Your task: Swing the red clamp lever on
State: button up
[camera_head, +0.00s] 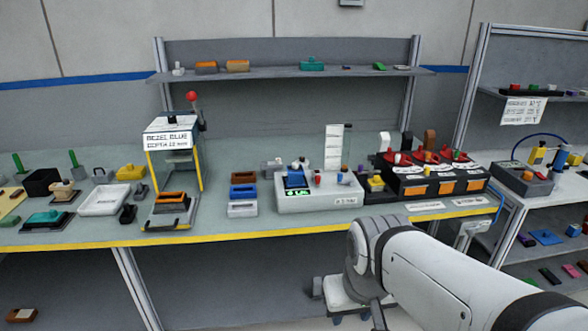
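A red ball knob (192,96) stands on a dark upright at the back right of the yellow-legged press stand (168,140). Several small red parts (398,159) sit on the black box (438,184) at the right of the bench. I cannot tell for sure which of these red parts is the clamp lever. My arm comes in from the lower right, in front of the bench. My gripper (338,290) seems to hang below the bench's front edge, apart from all of these parts. Its fingers are too unclear to tell open from shut.
The bench (100,238) has a yellow front edge. A white tray (103,196), orange and blue blocks, and a grey device (318,196) with a green display stand on it. A shelf (290,73) runs above. A second bench with a blue cable (541,136) is at right.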

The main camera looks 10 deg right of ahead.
aim_at(316, 178)
jog(key=z, duration=0.35)
jog(key=i, duration=1.15)
jog(key=u, duration=0.35)
